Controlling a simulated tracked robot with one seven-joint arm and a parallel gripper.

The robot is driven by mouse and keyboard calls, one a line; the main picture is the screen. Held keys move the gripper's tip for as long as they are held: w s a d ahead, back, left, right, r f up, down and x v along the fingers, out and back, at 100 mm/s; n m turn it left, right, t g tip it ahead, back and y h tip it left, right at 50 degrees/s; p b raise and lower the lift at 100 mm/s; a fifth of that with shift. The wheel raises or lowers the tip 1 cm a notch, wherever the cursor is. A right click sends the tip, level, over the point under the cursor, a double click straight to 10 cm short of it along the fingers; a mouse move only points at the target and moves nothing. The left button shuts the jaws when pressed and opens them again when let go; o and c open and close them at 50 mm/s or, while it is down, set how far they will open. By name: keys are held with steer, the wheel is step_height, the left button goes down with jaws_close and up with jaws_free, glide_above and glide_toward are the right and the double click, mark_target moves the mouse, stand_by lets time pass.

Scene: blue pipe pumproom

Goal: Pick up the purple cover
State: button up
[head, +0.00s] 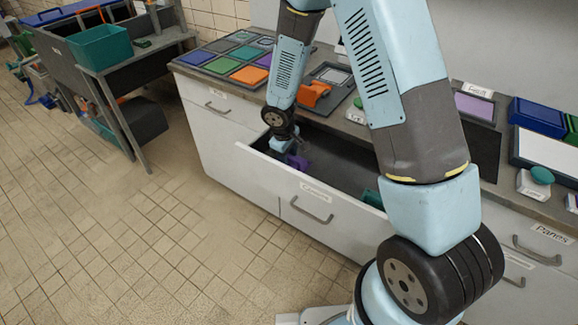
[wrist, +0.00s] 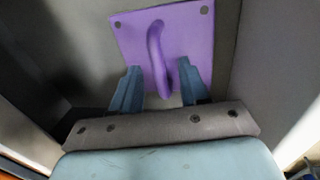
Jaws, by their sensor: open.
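The purple cover (wrist: 190,45) is a flat square plate with a curved handle (wrist: 156,55) and a round hole in each visible upper corner. It lies inside the open drawer (head: 258,157). In the head view only a small part of the cover (head: 299,162) shows under my gripper. My gripper (wrist: 157,82) is open, with one blue finger on each side of the handle's near end. Whether the fingers touch the handle or plate, I cannot tell. The near edge of the cover is hidden behind my gripper.
The drawer walls (wrist: 275,55) stand close around the cover. A green item (head: 372,198) lies at the drawer's right end. The counter above holds coloured panels (head: 249,75) and an orange object (head: 313,93).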

steer(key=shift+d+f, duration=0.1)
steer(key=shift+f, duration=0.15)
jaws_close()
stand_by(0.6)
